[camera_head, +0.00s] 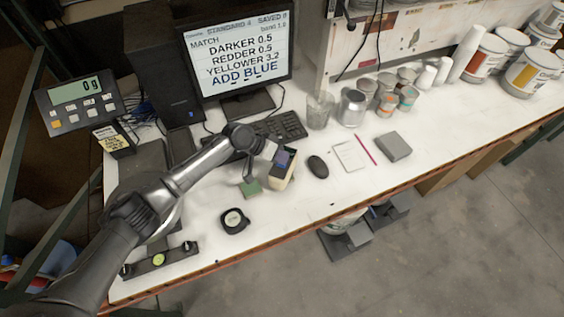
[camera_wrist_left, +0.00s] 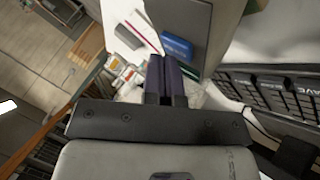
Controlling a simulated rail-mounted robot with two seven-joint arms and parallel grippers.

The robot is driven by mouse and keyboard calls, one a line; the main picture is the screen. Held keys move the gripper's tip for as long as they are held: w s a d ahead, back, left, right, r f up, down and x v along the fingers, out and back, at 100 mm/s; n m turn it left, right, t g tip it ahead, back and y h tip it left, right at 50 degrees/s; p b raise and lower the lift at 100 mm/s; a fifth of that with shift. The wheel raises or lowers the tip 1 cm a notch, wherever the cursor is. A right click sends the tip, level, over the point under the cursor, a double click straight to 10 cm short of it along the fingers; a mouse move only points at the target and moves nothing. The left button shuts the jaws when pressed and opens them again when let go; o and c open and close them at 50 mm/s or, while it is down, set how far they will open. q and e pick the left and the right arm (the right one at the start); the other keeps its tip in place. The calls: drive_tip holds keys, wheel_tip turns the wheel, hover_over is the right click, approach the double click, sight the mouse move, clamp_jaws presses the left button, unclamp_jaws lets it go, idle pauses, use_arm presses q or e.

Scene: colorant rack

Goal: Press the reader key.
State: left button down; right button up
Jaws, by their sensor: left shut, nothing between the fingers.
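The reader (camera_head: 279,177) is a cream handheld device standing on the white bench, with a dark face and a small bluish patch. In the left wrist view the reader (camera_wrist_left: 231,22) is close, and a blue key (camera_wrist_left: 177,47) shows on its grey face. My left gripper (camera_head: 271,152) is at the reader's upper end. In the left wrist view its dark fingers (camera_wrist_left: 166,66) are shut together and empty, with their tips just beside the blue key. I cannot tell whether they touch it. My right gripper is not in view.
A monitor (camera_head: 238,50) reads "STANDARD 4 SAVED" and "ADD BLUE". A keyboard (camera_head: 275,128) lies behind the reader, a black mouse (camera_head: 318,166) to its right. Cups and a scale display (camera_head: 78,100) stand farther off.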

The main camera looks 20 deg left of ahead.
use_arm(q)
drive_tip(key=shift+r+p, duration=0.55)
drive_tip(key=shift+r, duration=0.15)
wheel_tip(320, 180, up, 5)
drive_tip(key=p, duration=0.4)
idle(0.8)
